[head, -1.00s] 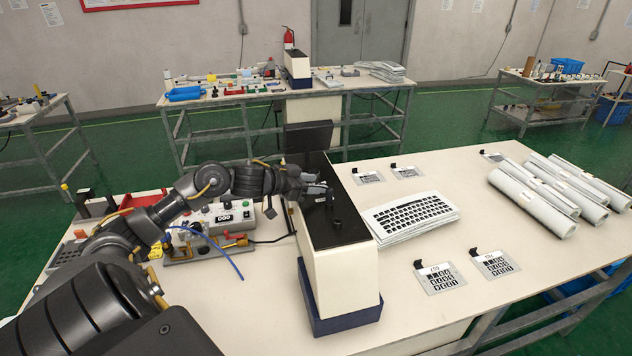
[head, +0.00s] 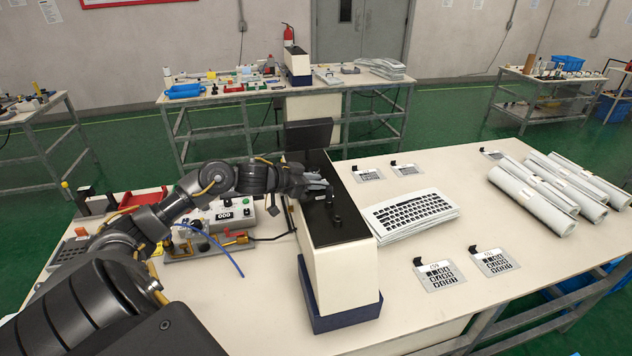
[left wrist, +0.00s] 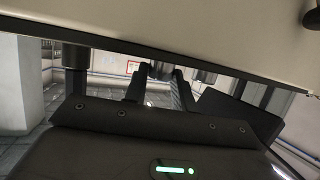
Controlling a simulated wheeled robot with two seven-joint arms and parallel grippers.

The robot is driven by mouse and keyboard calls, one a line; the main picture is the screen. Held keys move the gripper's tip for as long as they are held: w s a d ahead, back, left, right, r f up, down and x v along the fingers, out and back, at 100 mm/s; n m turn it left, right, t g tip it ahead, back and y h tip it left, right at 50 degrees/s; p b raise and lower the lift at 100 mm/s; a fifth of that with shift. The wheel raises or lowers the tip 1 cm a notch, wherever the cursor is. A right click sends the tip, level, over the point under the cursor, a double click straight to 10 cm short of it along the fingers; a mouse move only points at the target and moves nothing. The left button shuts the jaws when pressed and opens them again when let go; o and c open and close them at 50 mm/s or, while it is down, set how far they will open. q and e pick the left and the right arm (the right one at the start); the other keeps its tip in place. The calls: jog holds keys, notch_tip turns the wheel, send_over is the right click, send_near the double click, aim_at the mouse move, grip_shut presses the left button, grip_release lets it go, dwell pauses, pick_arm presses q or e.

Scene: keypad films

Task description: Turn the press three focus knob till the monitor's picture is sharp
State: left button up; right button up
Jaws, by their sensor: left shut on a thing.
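The press (head: 342,280) is a tall cream box with a black top and a dark blue base, standing on the near table. A dark monitor panel (head: 308,134) rises at its far end; no picture on it can be made out. My left gripper (head: 326,194) reaches in from the left over the black top. It is shut on a small dark knob, mostly hidden by the fingers. Another black knob (head: 336,220) stands free just nearer. In the left wrist view, the two fingers (left wrist: 158,82) close around a dark knob (left wrist: 160,70). My right gripper is out of view.
Small keypad plates (head: 438,275) and rolled films (head: 535,196) lie further right. A control box with cables (head: 224,215) and a red tray (head: 142,198) stand left, under my arm.

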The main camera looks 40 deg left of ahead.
pick_arm(q)
jog(key=shift+w+a+r+m+g+h+p, duration=0.1)
jog(key=shift+m+g+h+p, duration=0.05)
jog(key=shift+m+h, duration=0.35)
jog(key=shift+a+r+m+g+h+p, duration=0.1)
jog(key=shift+m+g+h+p, duration=0.05)
jog(key=shift+m+h, duration=0.35)
jog(key=shift+w+a+f+m+g+h, duration=0.1)
jog(key=shift+m+g+h, duration=0.2)
jog(key=shift+m+h, duration=0.15)
jog(key=shift+a+m+g+h, duration=0.1)
jog(key=shift+m+g+h, duration=0.2)
jog(key=shift+m+h, duration=0.15)
jog(key=shift+w+m+g+h+b, duration=0.1)
jog(key=shift+m+g+h+b, duration=0.7)
jog(key=shift+m+h, duration=0.25)
jog(key=shift+w+m+g+h+b, duration=0.1)
jog(key=shift+m+g+h+b, duration=0.75)
jog(key=shift+m+g+b, duration=0.5)
jog(key=o, duration=1)
